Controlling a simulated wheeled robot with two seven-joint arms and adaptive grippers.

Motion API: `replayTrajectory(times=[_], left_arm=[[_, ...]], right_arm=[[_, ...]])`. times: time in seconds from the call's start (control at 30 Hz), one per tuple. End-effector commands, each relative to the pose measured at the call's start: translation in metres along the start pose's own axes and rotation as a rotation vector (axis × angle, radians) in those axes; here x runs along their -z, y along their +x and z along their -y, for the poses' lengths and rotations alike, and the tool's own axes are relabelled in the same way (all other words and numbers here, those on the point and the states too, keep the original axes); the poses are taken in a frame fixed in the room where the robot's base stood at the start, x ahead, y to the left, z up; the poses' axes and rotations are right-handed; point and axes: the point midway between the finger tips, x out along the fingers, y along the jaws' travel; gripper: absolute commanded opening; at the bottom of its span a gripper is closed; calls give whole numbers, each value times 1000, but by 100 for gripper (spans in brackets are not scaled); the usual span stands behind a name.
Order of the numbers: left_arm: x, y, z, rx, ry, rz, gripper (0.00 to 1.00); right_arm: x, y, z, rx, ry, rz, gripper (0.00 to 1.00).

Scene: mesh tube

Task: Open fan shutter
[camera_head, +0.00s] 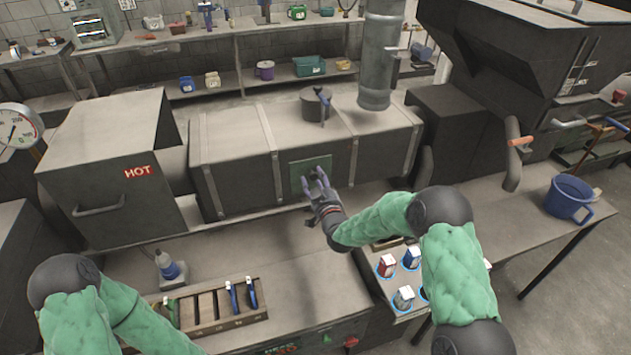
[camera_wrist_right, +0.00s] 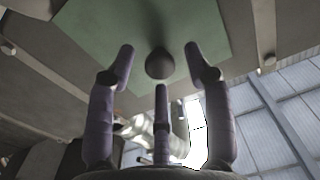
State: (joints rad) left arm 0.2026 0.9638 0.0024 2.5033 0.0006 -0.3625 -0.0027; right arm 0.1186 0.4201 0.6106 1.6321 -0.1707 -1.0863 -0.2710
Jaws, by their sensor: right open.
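A square green plate (camera_head: 298,167), which looks like the fan shutter, is on the front of the long dark metal housing (camera_head: 243,170). In the right wrist view, the green plate (camera_wrist_right: 120,22) fills the top middle, with a round dark knob (camera_wrist_right: 159,63) standing out from it. My right gripper (camera_head: 316,174) is in front of the plate and covers part of it in the head view. Its three purple fingers are open and spread around the knob, apart from it as far as I can tell. My left arm is at the lower left; its gripper is out of view.
A box marked HOT (camera_head: 105,155) joins the housing's left end. A lidded pot-like part (camera_head: 315,104) and a vertical pipe (camera_head: 380,50) rise from its top.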

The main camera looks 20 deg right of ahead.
Motion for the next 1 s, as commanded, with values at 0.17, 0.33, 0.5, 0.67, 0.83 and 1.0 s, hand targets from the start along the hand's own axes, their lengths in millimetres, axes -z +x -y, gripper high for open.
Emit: replayTrajectory(times=[0.17, 0.33, 0.5, 0.67, 0.83, 1.0], left_arm=[[0, 0, 0, 0, 0, 0, 40], [0, 0, 0, 0, 0, 0, 40], [0, 8, 3, 0, 0, 0, 40], [1, 26, 9, 0, 0, 0, 40], [1, 39, 14, 0, 0, 0, 40], [2, 43, 15, 0, 0, 0, 40]], right_arm=[[0, 0, 0, 0, 0, 0, 7], [0, 0, 0, 0, 0, 1, 0], [-2, 0, -13, -3, -1, -3, 0], [-4, 0, -43, -4, -1, -3, 0], [-4, 0, -69, -3, -1, -1, 0], [-1, 0, -80, -1, 0, 0, 0]])
